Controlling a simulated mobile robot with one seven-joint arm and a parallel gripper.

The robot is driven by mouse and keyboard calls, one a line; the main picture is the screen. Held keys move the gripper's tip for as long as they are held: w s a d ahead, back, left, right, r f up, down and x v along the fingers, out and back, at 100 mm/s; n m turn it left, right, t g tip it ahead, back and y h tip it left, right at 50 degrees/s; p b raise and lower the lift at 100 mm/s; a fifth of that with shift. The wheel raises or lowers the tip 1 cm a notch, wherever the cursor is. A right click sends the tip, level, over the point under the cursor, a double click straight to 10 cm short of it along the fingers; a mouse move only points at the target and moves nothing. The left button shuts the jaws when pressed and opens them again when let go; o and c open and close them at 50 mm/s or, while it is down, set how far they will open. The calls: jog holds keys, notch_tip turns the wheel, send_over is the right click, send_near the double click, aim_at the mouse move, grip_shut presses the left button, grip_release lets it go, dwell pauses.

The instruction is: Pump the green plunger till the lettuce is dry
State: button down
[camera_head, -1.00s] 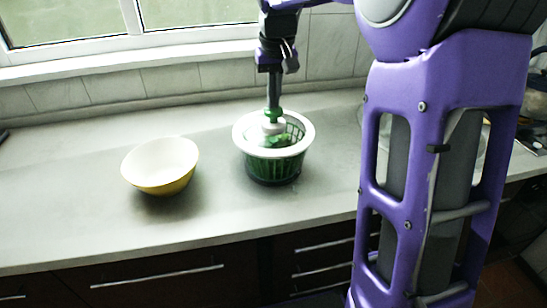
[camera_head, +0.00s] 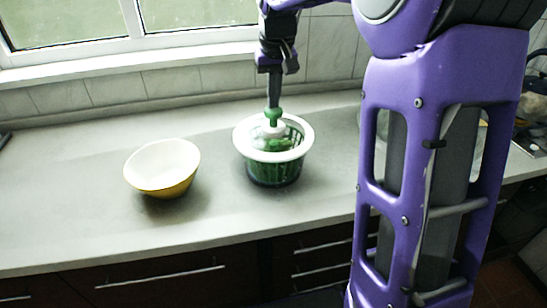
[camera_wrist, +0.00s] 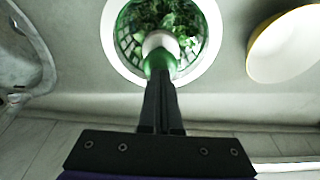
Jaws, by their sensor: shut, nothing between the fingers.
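The salad spinner (camera_head: 301,125) stands on the counter, with a white rim and a see-through green basket. It also shows at the top of the wrist view (camera_wrist: 111,50). Leafy green lettuce (camera_wrist: 180,18) is inside it, around the central hub; I cannot tell how wet it is. The green plunger (camera_head: 273,115) stands upright at the spinner's middle above a white collar, and shows in the wrist view (camera_wrist: 160,61). My gripper (camera_head: 273,103) points straight down with its fingers shut, tips at the plunger's top. The fingertips partly hide the plunger in the wrist view (camera_wrist: 160,76).
A bowl (camera_head: 162,165), white inside and yellow outside, stands left of the spinner. The grey counter (camera_head: 70,200) is clear around both. A tiled wall and window sill are behind. My purple arm covers the right side, partly hiding a clear container (camera_wrist: 25,50).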

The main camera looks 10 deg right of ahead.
aim_at(274, 111)
jog(key=shift+f+b, duration=1.1)
jog(key=shift+f, duration=0.65)
notch_tip(274, 111, up, 4)
jog(key=p, duration=0.3)
jog(key=shift+f+p, duration=0.15)
jog(key=shift+p, duration=0.15)
jog(key=shift+f, duration=0.2)
jog(key=shift+f+b, duration=1.35)
jog(key=shift+f, duration=0.4)
notch_tip(274, 111, up, 4)
jog(key=p, duration=0.3)
jog(key=shift+f, duration=0.15)
notch_tip(274, 111, up, 5)
jog(key=p, duration=0.5)
jog(key=shift+r, duration=1)
